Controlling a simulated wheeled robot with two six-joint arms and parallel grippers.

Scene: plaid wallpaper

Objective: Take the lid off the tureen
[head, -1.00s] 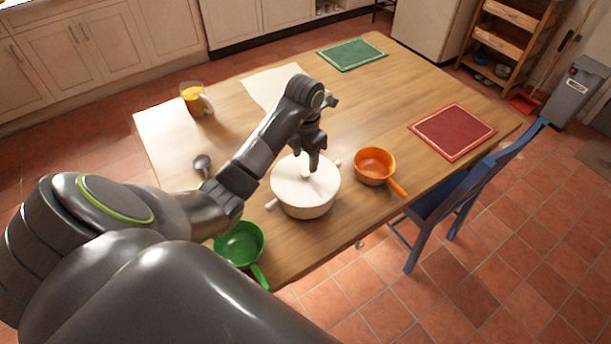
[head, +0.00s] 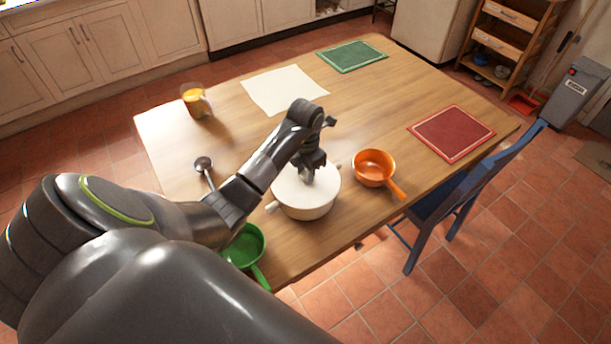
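The white tureen (head: 308,211) stands on the wooden table with its white lid (head: 325,184) on it. Its side handles stick out at the left and right. My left gripper (head: 308,178) points down at the middle of the lid, over where the knob is. The fingertips are low at the knob, and the knob is hidden behind them. I cannot tell whether the fingers are closed on it. My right gripper is not in the picture.
An orange saucepan (head: 373,165) stands close right of the tureen. A green pan (head: 246,246) is at the near left, partly behind my arm. A ladle (head: 204,165), a jug (head: 195,100), a white sheet (head: 283,90), a green mat (head: 352,55) and a red mat (head: 452,132) lie farther off. A blue chair (head: 470,185) stands at the right edge.

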